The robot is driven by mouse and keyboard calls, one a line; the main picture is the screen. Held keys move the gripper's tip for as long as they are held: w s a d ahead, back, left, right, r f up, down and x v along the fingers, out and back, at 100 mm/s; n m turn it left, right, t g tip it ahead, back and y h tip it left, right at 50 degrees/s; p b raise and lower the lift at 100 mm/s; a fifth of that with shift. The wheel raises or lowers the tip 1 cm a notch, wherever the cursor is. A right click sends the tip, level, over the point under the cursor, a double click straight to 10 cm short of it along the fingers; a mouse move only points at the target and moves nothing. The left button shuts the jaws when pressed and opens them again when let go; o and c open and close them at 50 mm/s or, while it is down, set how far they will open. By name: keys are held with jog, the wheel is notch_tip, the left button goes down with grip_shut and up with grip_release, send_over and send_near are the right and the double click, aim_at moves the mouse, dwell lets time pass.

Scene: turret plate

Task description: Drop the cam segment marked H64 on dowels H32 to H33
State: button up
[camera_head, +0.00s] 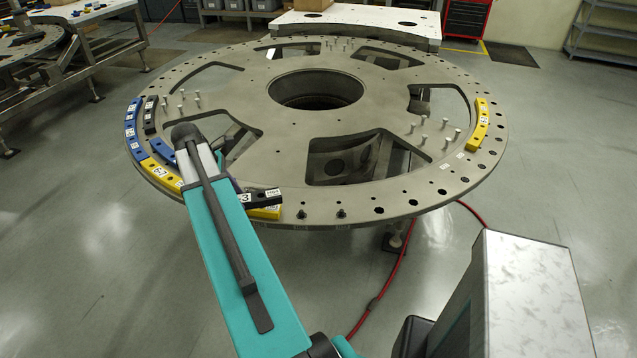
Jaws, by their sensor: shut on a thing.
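A black cam segment (265,196) with white labels shows just right of my teal arm, over the front left rim of the turret plate (415,205). Its label is too small to read surely as H64. It overlaps a yellow segment (266,212) in the picture; I cannot tell whether they touch. My gripper is hidden behind my arm, so its hold on the segment does not show. Two dark upright pegs, one (301,213) nearer the segment and one (341,213) further right, stand on the front rim. Marks for H32 and H33 are not readable.
Blue segments (131,124), a black one (150,114) and a yellow one (160,174) lie along the left rim. Another yellow segment (479,125) lies at right. Pale pins (423,139) stand inward. The front right rim has open holes. A red hose (384,283) runs below.

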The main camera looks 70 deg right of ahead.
aim_at(279, 193)
jog(key=shift+m, duration=0.6)
jog(key=s+d, duration=0.2)
jog(key=s, duration=0.1)
jog(key=s+d+p, duration=0.1)
jog(key=s+d, duration=0.1)
jog(key=s, duration=0.2)
jog(key=s+d+r+p, duration=0.1)
jog(key=s+d, duration=0.1)
jog(key=s, duration=0.2)
jog(key=shift+d+r, duration=0.1)
jog(key=shift+d, duration=0.3)
jog(key=s+d+m+p, duration=0.1)
jog(key=s+d, duration=0.3)
jog(key=s, duration=0.7)
jog(key=shift+s+d+r+y+p, duration=0.2)
jog(key=shift+s+r+y+p, duration=0.2)
jog(key=shift+p, duration=0.15)
jog(key=shift+w+f+b, duration=0.1)
jog(key=shift+f+b, duration=0.25)
jog(key=shift+f, duration=0.1)
jog(key=shift+f+b, duration=1.75)
jog(key=shift+f, duration=0.4)
jog(key=shift+f+b, duration=0.55)
jog(key=shift+f, duration=1.4)
jog(key=shift+f, duration=0.1)
jog(key=o, duration=1.4)
